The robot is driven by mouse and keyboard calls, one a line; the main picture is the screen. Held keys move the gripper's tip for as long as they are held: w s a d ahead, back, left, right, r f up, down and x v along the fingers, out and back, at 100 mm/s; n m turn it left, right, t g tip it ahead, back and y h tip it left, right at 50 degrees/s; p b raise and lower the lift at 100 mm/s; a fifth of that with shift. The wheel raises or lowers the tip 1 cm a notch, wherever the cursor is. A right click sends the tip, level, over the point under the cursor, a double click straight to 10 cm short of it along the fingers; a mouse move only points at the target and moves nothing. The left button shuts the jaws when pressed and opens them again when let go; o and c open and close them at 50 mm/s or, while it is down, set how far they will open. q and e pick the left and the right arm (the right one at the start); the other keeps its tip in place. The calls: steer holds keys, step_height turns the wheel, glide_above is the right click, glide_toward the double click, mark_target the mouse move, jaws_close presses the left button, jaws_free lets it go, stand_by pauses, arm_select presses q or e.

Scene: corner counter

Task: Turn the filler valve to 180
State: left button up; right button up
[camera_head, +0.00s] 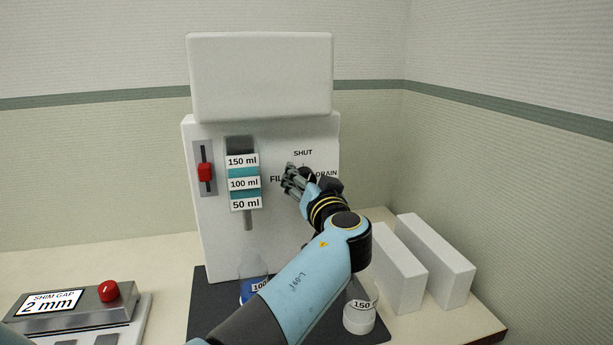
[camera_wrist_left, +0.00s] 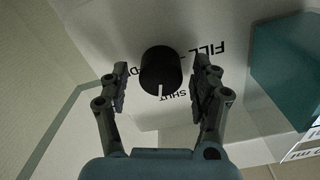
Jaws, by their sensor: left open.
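The filler valve is a round black knob (camera_wrist_left: 160,72) on the white front of the filling machine (camera_head: 215,240). In the left wrist view its white pointer line is towards the SHUT label, with FILL and a partly hidden DRAIN label at its sides. My left gripper (camera_head: 291,181) is in front of the valve in the head view and covers much of it. In the left wrist view the left gripper (camera_wrist_left: 161,88) is open, with one finger on each side of the knob and visible gaps between. My right gripper is not in view.
A level gauge (camera_head: 243,172) and a red slider (camera_head: 204,172) are left of the valve. A bottle (camera_head: 252,262) stands under the spout, and another (camera_head: 359,317) stands right of my forearm. White blocks (camera_head: 447,262) stand at right, a shim gap display (camera_head: 52,302) at left.

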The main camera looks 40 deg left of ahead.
arm_select(q)
steer(key=shift+c, duration=0.9)
steer(key=c, duration=1)
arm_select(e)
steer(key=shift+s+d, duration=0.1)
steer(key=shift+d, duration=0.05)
